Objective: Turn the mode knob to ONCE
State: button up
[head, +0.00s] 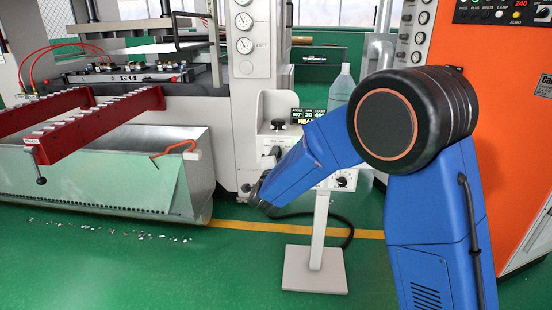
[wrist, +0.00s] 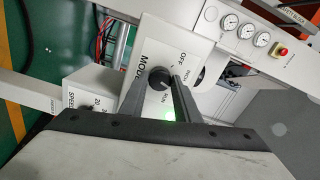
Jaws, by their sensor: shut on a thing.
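In the wrist view the black mode knob (wrist: 158,78) sits on a light panel (wrist: 152,50) lettered MODE and OFF. Smaller lettering around it, one word like RUN, is hard to read. My gripper (wrist: 161,85) has its two dark fingers on either side of the knob, shut on it. A small light mark on the knob seems to face the RUN-like word, but I cannot be sure. In the head view the wrist end of my blue arm reaches the left side of the pedestal control box (head: 341,180); the fingers and knob are not clear there.
A SPEED box (wrist: 88,92) stands at left in the wrist view. A metal trough (head: 95,165) with red rails is left; an orange cabinet (head: 505,130) is right.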

jog(key=shift+f, duration=0.1)
dwell(0.4)
jog(key=o, duration=1)
jog(key=shift+o, duration=0.2)
jog(key=shift+s, duration=0.15)
jog(key=s, duration=1.7)
jog(key=shift+a, duration=0.25)
jog(key=shift+s, duration=0.1)
